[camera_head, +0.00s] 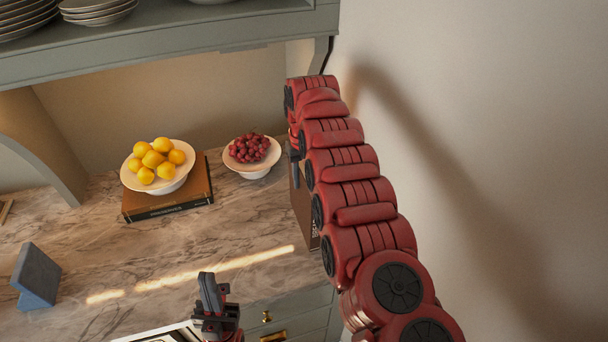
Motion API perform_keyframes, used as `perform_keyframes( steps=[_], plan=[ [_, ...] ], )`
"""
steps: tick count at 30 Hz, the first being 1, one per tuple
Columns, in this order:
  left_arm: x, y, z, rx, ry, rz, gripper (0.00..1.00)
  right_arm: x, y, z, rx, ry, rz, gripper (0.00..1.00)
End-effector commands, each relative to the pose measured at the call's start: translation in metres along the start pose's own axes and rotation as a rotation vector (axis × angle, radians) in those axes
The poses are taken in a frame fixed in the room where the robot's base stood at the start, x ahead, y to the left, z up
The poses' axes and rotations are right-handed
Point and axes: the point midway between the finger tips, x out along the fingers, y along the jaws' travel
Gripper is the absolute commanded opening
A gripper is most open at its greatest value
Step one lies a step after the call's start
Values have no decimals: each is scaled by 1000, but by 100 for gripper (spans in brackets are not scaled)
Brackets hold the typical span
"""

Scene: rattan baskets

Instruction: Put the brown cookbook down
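A brown cookbook (301,207) stands upright at the right end of the marble counter, mostly hidden behind my red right arm. My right gripper (294,165) is at its upper edge. One dark finger shows against the book and the other is hidden; it appears shut on the book. Whether the book's lower edge touches the counter is hidden. My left gripper (211,294) is at the bottom centre, at the counter's front edge, away from the brown cookbook. Its fingers point up, close together, with nothing seen between them.
Another brown book (187,198) lies flat under a white bowl of yellow fruit (157,163). A white bowl of red grapes (253,157) stands left of my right gripper. A blue-grey block (37,276) is at the left. A shelf with plates (200,35) hangs above. The middle counter is clear.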

Motion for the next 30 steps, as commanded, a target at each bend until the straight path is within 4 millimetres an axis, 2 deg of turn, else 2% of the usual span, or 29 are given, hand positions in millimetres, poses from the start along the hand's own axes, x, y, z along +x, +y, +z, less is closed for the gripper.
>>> perform_keyframes(
  steps=[1,2,6,7,17,20,23,25,29,30],
  plan=[
    [-3,0,0,0,0,0,0,1,0,-1,0,4,0,0],
    [-3,0,0,0,0,0,0,2,0,-1,0,3,0,39],
    [-2,0,0,0,0,0,0,1,0,0,0,2,0,64],
    [-2,0,0,0,0,0,0,1,0,0,0,2,0,67],
    [2,0,0,0,0,0,0,-2,0,0,0,0,0,67],
    [-9,0,2,0,0,0,0,-7,2,-2,2,4,-1,67],
    [-24,1,4,0,0,0,0,-23,2,-1,2,6,0,67],
    [-12,1,2,0,-1,0,0,-44,2,-1,2,4,0,67],
    [-4,0,1,0,0,0,0,-64,3,0,2,0,2,67],
    [8,0,-1,0,0,0,0,-78,0,1,0,-1,1,67]
  ],
)
